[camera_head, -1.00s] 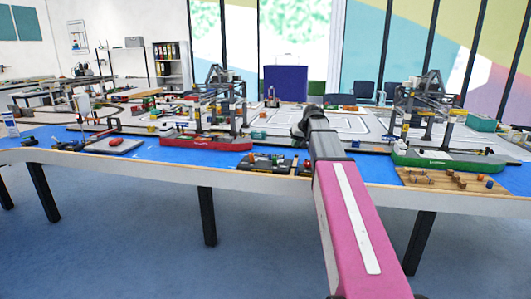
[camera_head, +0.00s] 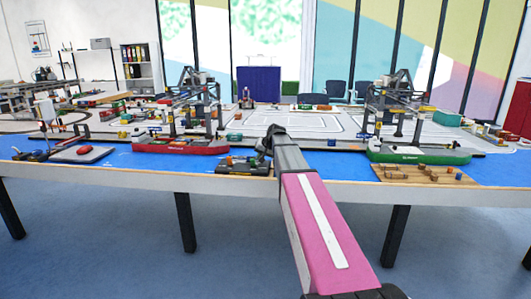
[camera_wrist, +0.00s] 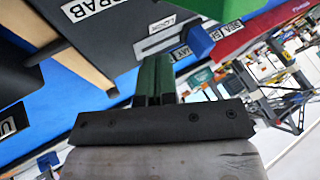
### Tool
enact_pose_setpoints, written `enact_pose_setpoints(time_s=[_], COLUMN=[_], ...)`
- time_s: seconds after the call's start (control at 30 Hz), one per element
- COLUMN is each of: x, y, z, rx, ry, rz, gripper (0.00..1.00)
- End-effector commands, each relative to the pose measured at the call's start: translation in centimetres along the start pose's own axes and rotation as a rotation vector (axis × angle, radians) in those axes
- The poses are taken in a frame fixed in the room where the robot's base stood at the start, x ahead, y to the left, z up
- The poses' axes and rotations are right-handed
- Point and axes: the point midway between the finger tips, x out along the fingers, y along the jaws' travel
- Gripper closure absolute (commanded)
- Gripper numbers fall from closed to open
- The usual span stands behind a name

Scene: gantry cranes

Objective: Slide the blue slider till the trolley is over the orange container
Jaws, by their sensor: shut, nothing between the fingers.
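A blue block (camera_wrist: 199,40), likely the slider's knob, stands by a pale slot on the dark control panel (camera_wrist: 135,25) in the wrist view. My gripper (camera_wrist: 155,60) is shut and empty, its fingertips just below and left of the blue block, apart from it in the picture. In the head view my gripper (camera_head: 267,145) is by the right end of the control panel (camera_head: 240,168). Two gantry cranes stand behind, one left (camera_head: 195,95) and one right (camera_head: 395,95). The trolley and the orange container cannot be made out with certainty.
A red ship (camera_head: 180,147) lies by the left crane and a green ship (camera_head: 418,156) by the right crane. A wooden board with small blocks (camera_head: 420,174) is at the front right. A green block (camera_wrist: 195,10) and a pale wooden bar (camera_wrist: 75,55) are close to my gripper.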

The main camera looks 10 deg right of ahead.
Motion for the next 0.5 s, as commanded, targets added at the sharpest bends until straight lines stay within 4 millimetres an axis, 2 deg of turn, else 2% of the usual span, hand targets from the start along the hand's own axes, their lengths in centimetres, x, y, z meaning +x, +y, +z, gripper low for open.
enact_pose_setpoints(time_s=[0.03,0.2,0.5], x=[0.3,1.1,1.3], y=[-0.8,-2.2,-2.7], z=[0.0,0.0,0.0], rx=[-0.002,-0.001,0.000], ry=[0.000,0.000,0.000], rz=[-0.001,0.000,0.001], gripper=[1.00,1.00,1.00])
